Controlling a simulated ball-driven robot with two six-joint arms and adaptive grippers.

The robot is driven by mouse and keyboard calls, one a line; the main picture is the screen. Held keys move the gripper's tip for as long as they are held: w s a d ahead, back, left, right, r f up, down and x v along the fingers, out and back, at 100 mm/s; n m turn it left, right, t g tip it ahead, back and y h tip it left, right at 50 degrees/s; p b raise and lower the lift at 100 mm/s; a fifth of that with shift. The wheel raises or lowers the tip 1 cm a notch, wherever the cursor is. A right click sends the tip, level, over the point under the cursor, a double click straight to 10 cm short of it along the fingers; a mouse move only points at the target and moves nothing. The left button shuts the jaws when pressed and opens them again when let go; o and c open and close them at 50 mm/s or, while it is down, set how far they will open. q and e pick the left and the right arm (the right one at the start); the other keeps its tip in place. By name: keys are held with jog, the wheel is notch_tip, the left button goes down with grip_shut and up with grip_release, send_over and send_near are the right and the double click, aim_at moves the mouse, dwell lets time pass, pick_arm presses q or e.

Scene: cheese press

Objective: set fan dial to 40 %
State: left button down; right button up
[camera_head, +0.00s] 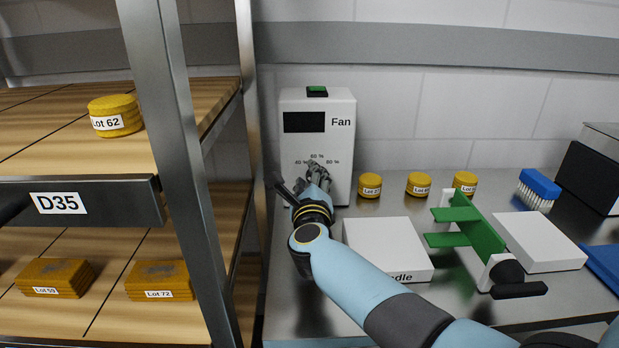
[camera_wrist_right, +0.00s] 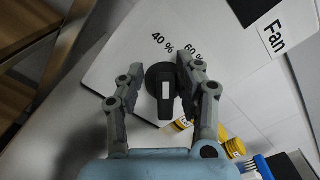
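The white fan box (camera_head: 343,150) stands against the back wall, with a dark display, a green button on top and labels for 40 %, 60 % and 80 %. In the head view my right gripper (camera_head: 318,172) is in front of its lower face and hides the dial. In the right wrist view the black dial (camera_wrist_right: 164,108) with a white mark sits below the 40 % and 60 % labels. My right gripper (camera_wrist_right: 162,68) is open around it, one finger on each side. The right finger is close to the dial; a gap shows at the left finger. Contact is unclear. My left gripper is not in view.
A metal-framed shelf (camera_head: 187,190) with yellow cheeses stands close on the left. On the steel table are several small yellow cheeses (camera_head: 369,186), a white box (camera_head: 385,245), a green-and-white device (camera_head: 478,236) and a blue brush (camera_head: 540,184).

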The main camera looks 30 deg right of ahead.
jog(key=shift+d+r, duration=0.1)
jog(key=shift+r, duration=0.05)
jog(key=v, duration=0.7)
jog(key=shift+s, duration=0.2)
jog(key=shift+a, duration=0.2)
